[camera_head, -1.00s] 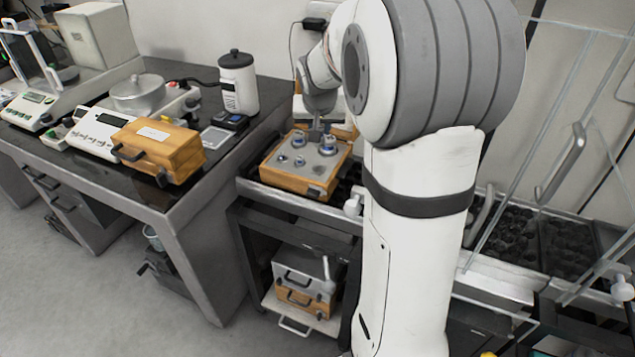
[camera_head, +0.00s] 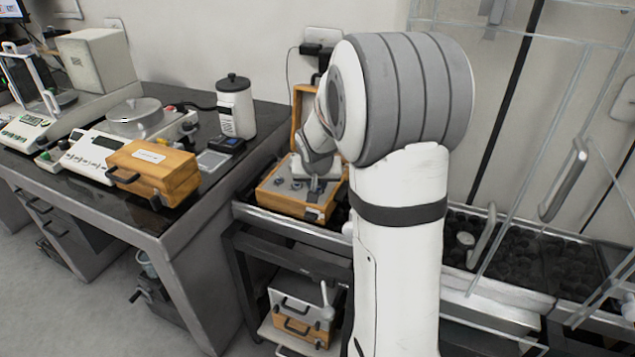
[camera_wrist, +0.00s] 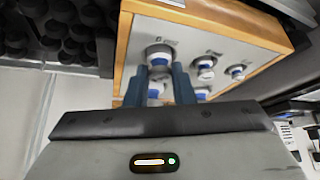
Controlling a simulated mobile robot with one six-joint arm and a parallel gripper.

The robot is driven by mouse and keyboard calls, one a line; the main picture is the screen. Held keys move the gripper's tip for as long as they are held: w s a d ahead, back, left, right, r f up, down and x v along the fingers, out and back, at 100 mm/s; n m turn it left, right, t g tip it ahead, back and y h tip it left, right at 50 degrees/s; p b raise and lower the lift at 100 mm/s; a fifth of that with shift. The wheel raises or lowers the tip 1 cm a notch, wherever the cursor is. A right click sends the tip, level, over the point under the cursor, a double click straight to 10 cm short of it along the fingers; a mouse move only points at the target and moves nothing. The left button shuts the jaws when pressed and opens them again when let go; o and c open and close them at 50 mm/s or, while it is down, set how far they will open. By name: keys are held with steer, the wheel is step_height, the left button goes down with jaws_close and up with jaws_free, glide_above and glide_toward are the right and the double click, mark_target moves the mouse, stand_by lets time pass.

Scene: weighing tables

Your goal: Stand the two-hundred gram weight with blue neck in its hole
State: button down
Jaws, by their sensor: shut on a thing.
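The wooden weight box (camera_head: 278,203) stands open on the bench, its lid raised behind it. In the wrist view, its grey top (camera_wrist: 225,45) holds several weights with blue necks, including a larger one (camera_wrist: 160,54) just beyond my fingers and smaller ones (camera_wrist: 205,68) to the right. My gripper (camera_wrist: 160,88) is shut on a metal weight with a blue neck (camera_wrist: 156,92), held between the two blue-grey fingers near the box's edge. Its base is hidden, so I cannot tell whether it touches the box or sits in a hole. In the head view, my gripper (camera_head: 316,188) is over the box's right part.
A closed wooden case (camera_head: 155,172), a balance with a metal pan (camera_head: 135,115) and a white canister (camera_head: 236,105) stand on the left table. A trough of dark lumps (camera_head: 520,240) and clear panels lie to the right. Shelved cases (camera_head: 300,315) sit below.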

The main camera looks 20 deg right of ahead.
steer(key=shift+f, duration=0.15)
steer(key=c, duration=1.2)
jaws_free()
steer(key=shift+c, duration=0.2)
steer(key=shift+r, duration=0.4)
steer(key=p+v, duration=0.2)
steer(key=v, duration=0.9)
steer(key=s+a+f+n+g, duration=0.1)
steer(key=s+a, duration=0.2)
steer(key=s, duration=0.4)
steer(key=s+a+f+n+g+y, duration=0.1)
steer(key=s+a+n, duration=0.1)
steer(key=s, duration=0.6)
steer(key=s+a+f+n+g+y, duration=0.1)
steer(key=s+a, duration=0.3)
steer(key=s, duration=0.4)
steer(key=shift+a+f+n+g, duration=0.2)
steer(key=shift+f+n+g, duration=0.1)
steer(key=shift+f+g, duration=0.1)
steer(key=shift+r, duration=0.1)
